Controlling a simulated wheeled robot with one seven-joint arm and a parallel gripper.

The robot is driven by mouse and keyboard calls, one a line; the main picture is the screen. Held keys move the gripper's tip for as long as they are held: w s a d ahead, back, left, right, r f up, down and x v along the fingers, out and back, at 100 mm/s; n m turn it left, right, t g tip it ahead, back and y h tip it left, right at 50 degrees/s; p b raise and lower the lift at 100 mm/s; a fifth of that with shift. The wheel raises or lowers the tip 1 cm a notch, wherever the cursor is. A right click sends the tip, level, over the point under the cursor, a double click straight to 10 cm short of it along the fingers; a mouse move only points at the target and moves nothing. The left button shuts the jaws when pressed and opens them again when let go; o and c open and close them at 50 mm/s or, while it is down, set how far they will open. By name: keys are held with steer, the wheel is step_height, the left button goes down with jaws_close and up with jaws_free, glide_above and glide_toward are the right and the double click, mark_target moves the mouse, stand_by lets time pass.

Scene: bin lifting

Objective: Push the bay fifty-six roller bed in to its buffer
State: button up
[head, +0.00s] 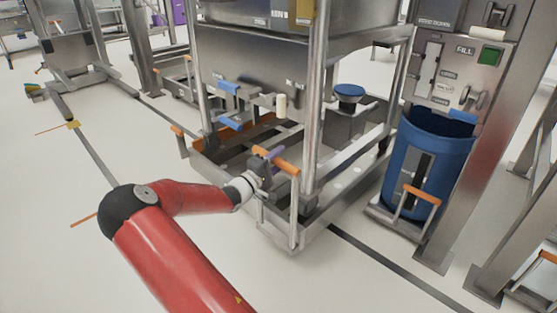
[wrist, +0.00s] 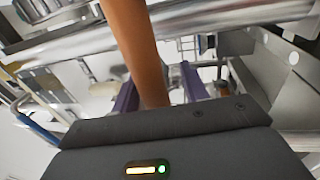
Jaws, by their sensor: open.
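A low metal roller bed (head: 318,220) stands on the floor beneath a steel vessel frame. It has an orange-topped handle (head: 276,161) at its near corner and another orange grip (head: 177,130) at its left. My gripper (head: 276,153) is at the near handle, its purple fingers by the orange bar. In the wrist view, the orange bar (wrist: 136,45) runs down between the two purple fingers of my open gripper (wrist: 159,88). I cannot tell whether the fingers touch it. My gripper's body hides the bar's lower end there. No bay number is readable.
A steel post (head: 316,100) rises close behind the near handle.

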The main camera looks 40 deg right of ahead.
steer(key=a+f, duration=0.1)
steer(key=a, duration=0.6)
steer(key=shift+a+f+p, duration=0.3)
steer(key=shift+f+p, duration=0.05)
steer(key=shift+s, duration=0.1)
steer(key=shift+a+r+p, duration=0.1)
steer(key=shift+r+p, duration=0.05)
steer(key=shift+p, duration=0.15)
steer(key=c, duration=0.4)
steer(key=shift+a+r+n+p, duration=0.25)
steer(key=shift+n+p, duration=0.3)
steer(key=shift+n, duration=0.15)
steer(key=shift+c, duration=1.2)
steer(key=a+n+p, duration=0.1)
steer(key=n+p, duration=0.1)
steer(key=a+r+n+y+p, duration=0.1)
steer(key=n, duration=0.1)
steer(key=a+n+y+p, duration=0.1)
steer(key=a+n+p, duration=0.1)
steer(key=shift+w+r+n+p, duration=0.3)
steer(key=shift+r, duration=0.05)
jaws_close()
steer(key=w+a+r+n+y+p, duration=0.1)
steer(key=a+r+n+y+p, duration=0.15)
steer(key=a+n+p, duration=0.6)
steer(key=d+f+n+b, duration=0.1)
steer(key=d+f+b, duration=0.1)
steer(key=d, duration=1.3)
steer(key=shift+w, duration=0.25)
